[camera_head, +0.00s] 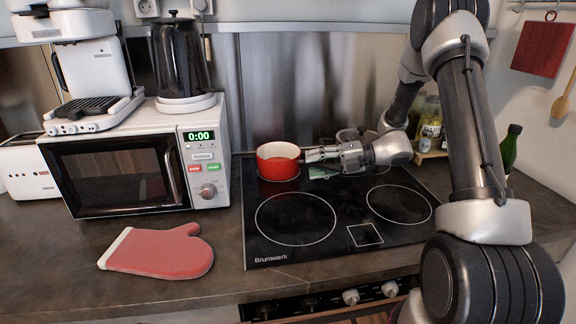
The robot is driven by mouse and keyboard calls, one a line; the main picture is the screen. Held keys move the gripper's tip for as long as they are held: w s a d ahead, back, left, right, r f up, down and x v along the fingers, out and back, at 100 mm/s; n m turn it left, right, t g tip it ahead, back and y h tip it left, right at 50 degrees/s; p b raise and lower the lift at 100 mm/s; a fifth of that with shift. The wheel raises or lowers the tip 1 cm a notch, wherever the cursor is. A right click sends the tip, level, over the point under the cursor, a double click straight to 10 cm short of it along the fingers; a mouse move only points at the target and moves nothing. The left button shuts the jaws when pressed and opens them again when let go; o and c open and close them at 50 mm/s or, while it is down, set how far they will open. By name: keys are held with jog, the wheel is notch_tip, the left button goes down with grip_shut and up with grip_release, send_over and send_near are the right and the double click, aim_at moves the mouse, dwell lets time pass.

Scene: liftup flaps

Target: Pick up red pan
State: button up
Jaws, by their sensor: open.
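The red pan (278,163) is a small red pot with a pale inside. It sits upright on the back left burner of the black cooktop (345,248). My gripper (312,157) comes in low from the right, lying almost level over the cooktop. Its fingertips are at the right side of the pan, close to its rim. The gripper is open. Whether the fingers touch the pan cannot be told, and any handle is hidden behind the gripper.
A white microwave (207,172) stands left of the cooktop, with a black kettle (180,62) on top. A red oven mitt (158,252) lies on the counter in front. A dark green bottle (511,148) and jars stand at the right. The front burners are clear.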

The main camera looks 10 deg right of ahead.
jog(key=shift+a, duration=0.1)
grip_shut()
jog(key=shift+r, duration=0.15)
dwell(0.3)
